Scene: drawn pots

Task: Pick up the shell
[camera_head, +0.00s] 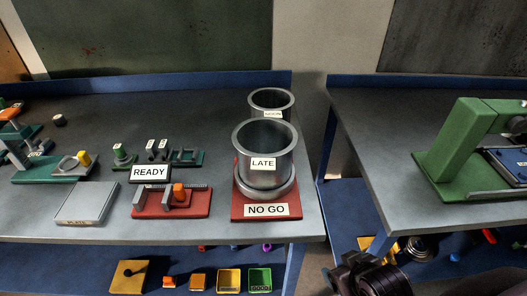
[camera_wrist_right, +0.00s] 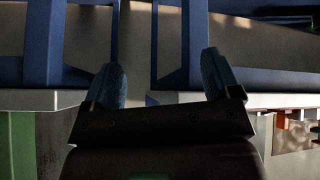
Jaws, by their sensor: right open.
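Two open-topped grey metal shells stand at the right end of the left bench. The nearer shell (camera_head: 264,148) is labelled LATE and stands upright on a red base (camera_head: 265,211) marked NO GO. The farther shell (camera_head: 271,100) stands behind it, and its lower part is hidden by the nearer one. My right gripper (camera_head: 352,274) is low at the bottom of the head view, right of and nearer than the bench, apart from both shells. In the right wrist view its two fingers (camera_wrist_right: 163,78) are spread with nothing between them. My left gripper is not in view.
A READY sign (camera_head: 150,173), a red fixture (camera_head: 172,202) and a pale grey block (camera_head: 87,203) stand left of the shells. A gap separates this bench from the right bench, which carries a green machine (camera_head: 449,150). Small coloured bins (camera_head: 229,280) sit on the lower shelf.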

